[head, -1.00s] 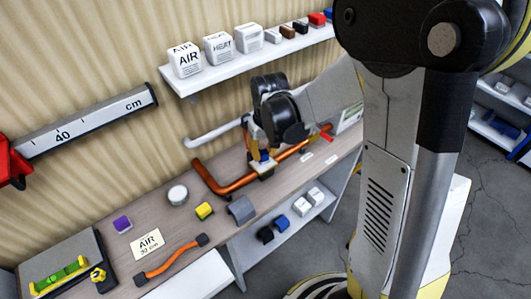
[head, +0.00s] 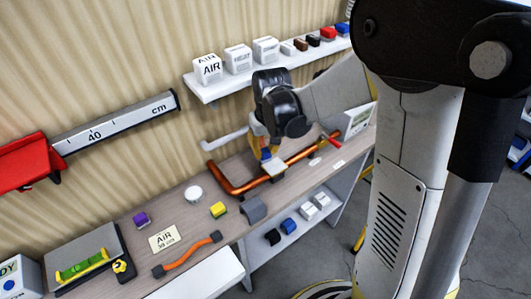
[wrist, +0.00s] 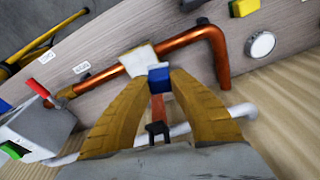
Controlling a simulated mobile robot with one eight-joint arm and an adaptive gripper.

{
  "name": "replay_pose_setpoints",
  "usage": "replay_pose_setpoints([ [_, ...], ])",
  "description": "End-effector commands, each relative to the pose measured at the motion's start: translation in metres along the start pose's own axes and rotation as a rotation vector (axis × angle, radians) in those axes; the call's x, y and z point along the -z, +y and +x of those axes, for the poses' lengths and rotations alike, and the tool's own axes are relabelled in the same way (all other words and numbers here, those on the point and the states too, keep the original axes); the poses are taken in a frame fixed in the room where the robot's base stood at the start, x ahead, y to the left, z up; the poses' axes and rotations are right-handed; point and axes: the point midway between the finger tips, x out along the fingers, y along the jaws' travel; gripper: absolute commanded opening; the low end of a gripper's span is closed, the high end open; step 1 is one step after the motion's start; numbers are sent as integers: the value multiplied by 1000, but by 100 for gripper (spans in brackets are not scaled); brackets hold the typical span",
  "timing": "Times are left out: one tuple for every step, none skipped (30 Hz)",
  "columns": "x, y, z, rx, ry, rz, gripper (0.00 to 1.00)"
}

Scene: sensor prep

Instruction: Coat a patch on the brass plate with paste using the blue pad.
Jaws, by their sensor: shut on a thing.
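My gripper (head: 267,152) is over the bench by the copper pipe, its yellow fingers shut on the blue pad (wrist: 160,77). The pad also shows in the head view (head: 266,154). Just beyond the pad in the wrist view is a pale plate (wrist: 136,59) lying by the pipe; it also shows in the head view (head: 274,166). It looks to be the brass plate, though its colour is washed out. I cannot tell whether pad and plate touch. A round tin with a white top (head: 193,194), perhaps the paste, stands left of the pipe. No coated patch can be made out.
The copper pipe (head: 240,192) bends along the bench close under my gripper. A white wall shelf (head: 215,93) with boxes hangs above.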

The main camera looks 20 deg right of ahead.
Motion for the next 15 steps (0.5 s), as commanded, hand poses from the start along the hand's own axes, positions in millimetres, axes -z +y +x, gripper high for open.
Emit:
replay_pose_setpoints([
  [2,0,-8,0,0,0,0],
  [3,0,-10,0,0,0,0],
  [4,0,-14,0,0,0,0],
  [5,0,-16,0,0,0,0],
  [6,0,-18,0,0,0,0],
  [7,0,-21,0,0,0,0],
  [7,0,-22,0,0,0,0],
  [8,0,-24,0,0,0,0],
  [8,0,-24,0,0,0,0],
  [8,0,-25,0,0,0,0],
  [8,0,-25,0,0,0,0],
  [8,0,-25,0,0,0,0],
  [8,0,-24,0,0,0,0],
  [8,0,-24,0,0,0,0],
  [8,0,-24,0,0,0,0],
])
